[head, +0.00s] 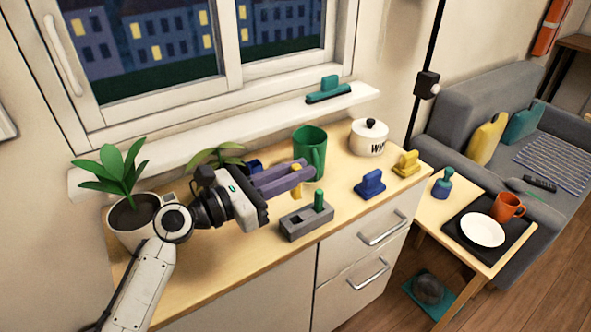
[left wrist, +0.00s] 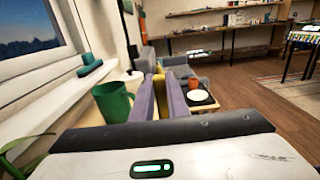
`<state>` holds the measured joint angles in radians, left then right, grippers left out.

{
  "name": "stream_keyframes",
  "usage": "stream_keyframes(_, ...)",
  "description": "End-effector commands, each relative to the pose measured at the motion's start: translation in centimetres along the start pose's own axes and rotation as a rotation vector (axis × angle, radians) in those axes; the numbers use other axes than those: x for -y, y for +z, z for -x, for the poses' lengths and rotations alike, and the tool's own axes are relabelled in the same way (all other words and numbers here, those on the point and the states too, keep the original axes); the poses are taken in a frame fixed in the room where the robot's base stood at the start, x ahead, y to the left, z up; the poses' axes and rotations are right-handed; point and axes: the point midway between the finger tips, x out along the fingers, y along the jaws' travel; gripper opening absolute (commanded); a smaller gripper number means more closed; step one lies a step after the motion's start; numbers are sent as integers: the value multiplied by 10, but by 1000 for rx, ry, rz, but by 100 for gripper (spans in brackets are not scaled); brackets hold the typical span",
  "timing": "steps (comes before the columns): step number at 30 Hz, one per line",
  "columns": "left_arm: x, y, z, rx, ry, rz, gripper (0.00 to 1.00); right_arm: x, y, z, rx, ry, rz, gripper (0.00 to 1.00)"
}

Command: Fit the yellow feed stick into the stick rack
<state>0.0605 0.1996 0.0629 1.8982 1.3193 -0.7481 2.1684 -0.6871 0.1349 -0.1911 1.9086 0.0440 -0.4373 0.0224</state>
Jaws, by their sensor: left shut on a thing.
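The yellow feed stick (head: 297,185) is held between the purple fingers of my left gripper (head: 298,173), roughly upright in the head view. It also shows between the fingers in the left wrist view (left wrist: 158,79). The grey stick rack (head: 306,225) sits on the wooden counter, below and slightly right of the stick. A green stick (head: 319,199) stands in the right part of the rack, and a dark opening shows to its left. The yellow stick appears to be above the rack and apart from it. My right gripper is not in view.
A green mug (head: 309,147) stands close behind my left gripper. A blue handled block (head: 370,185), a yellow handled block (head: 406,164) and a white lidded pot (head: 369,139) are to the right. A potted plant (head: 130,213) stands at the left. The counter's front edge is near the rack.

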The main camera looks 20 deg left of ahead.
Motion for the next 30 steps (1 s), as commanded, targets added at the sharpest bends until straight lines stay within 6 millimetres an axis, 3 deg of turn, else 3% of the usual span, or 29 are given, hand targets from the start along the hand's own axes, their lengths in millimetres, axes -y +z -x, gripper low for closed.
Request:
stream_keyframes(16, 0, 5, 0, -2, -2, 3, 0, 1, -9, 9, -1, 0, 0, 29)
stream_keyframes(18, 0, -10, 0, -2, -2, 2, 0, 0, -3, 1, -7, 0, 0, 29)
stream_keyframes(30, 0, -47, 0, -1, -2, 1, 0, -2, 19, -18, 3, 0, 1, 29)
